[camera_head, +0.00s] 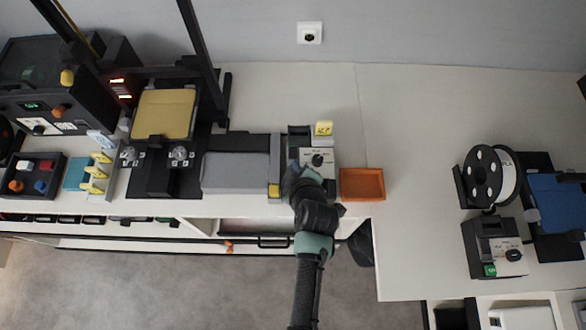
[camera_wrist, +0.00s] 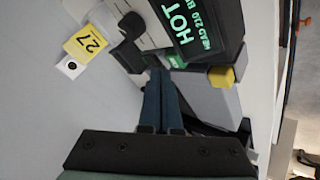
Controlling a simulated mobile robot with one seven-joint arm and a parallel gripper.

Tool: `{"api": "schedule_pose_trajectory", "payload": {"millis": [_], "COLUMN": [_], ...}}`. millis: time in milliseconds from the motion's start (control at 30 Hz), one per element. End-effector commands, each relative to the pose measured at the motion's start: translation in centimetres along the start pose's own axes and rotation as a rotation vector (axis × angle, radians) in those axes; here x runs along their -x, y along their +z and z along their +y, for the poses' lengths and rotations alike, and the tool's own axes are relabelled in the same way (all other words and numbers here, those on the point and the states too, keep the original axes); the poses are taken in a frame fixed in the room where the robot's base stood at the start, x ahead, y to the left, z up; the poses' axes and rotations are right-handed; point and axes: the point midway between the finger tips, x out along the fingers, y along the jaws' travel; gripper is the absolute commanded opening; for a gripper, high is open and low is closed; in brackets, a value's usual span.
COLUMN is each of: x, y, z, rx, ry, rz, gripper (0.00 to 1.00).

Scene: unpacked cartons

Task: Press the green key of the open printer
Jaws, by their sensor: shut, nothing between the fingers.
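The control box (camera_head: 318,157) has a black knob (camera_wrist: 132,25) and a lit display (camera_wrist: 190,25) with green "HOT" text. Beside the display, a green key (camera_wrist: 178,62) shows in the wrist view, partly hidden by my fingertips. My gripper (camera_wrist: 160,73) is shut and empty, its fingertips right at the key's edge; I cannot tell whether they touch it. In the head view my gripper (camera_head: 303,170) is over the box's front left and hides the key. The open printer's yellow bed (camera_head: 165,113) and dark upright frame stand to the left.
A yellow block (camera_wrist: 222,76) is close to my fingers. A yellow "27" tag (camera_head: 323,128) stands behind the box. An orange tray (camera_head: 362,184) sits to its right. Another control box (camera_head: 495,247) with a green key is far right. The bench between is clear.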

Motion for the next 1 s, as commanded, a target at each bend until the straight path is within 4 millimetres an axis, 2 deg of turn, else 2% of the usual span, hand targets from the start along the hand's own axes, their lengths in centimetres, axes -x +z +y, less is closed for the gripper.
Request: {"api": "schedule_pose_trajectory", "payload": {"millis": [1000], "x": [-0.59], "y": [0.43], "z": [-0.42], "rx": [0.0], "ry": [0.0], "rz": [0.0], "gripper": [0.0]}}
